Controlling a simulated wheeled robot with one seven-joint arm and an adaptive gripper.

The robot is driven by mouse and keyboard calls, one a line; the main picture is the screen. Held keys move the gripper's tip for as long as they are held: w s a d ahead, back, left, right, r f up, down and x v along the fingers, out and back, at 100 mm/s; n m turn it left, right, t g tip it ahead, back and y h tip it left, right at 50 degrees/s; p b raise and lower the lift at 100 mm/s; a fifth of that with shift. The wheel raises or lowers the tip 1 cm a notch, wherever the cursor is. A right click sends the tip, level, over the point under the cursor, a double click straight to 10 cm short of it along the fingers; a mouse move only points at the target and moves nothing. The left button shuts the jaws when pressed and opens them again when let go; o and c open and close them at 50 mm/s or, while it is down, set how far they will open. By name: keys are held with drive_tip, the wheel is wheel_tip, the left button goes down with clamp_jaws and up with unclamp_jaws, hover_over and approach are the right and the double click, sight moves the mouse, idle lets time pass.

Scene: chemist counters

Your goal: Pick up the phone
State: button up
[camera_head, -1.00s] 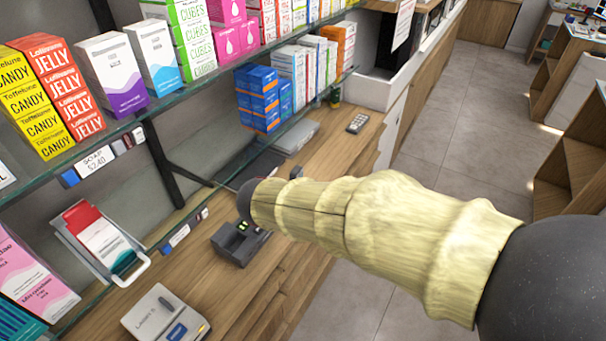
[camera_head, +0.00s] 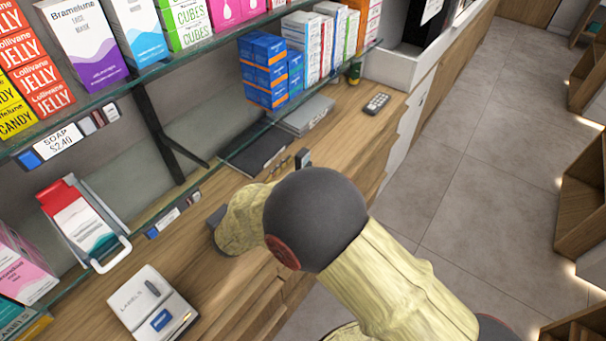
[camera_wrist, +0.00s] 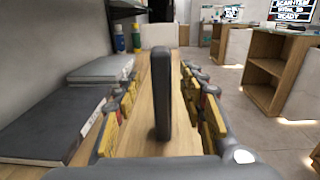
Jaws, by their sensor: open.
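A dark, slim upright slab, which looks like the phone (camera_wrist: 161,92), stands on the wooden counter in the wrist view. It shows between the two fingers of my gripper (camera_wrist: 159,76), which are open on either side with gaps to it. I cannot tell how far between the fingertips it is. In the head view the top of the phone (camera_head: 303,158) shows just beyond my arm, which hides its lower part and most of my gripper.
A black flat folder (camera_head: 255,150) and a grey closed device (camera_head: 306,115) lie behind, under the glass shelf (camera_head: 215,62) of boxes. A remote-like keypad (camera_head: 376,103) lies farther right. A label box (camera_head: 152,303) is at the near left. The counter's front edge borders open floor.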

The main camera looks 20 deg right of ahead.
drive_tip(key=b+x, duration=0.3)
drive_tip(key=x, duration=0.5)
drive_tip(key=shift+f, duration=0.15)
drive_tip(key=shift+s, duration=0.1)
drive_tip(key=shift+c, duration=1)
drive_tip(key=c, duration=0.7)
clamp_jaws()
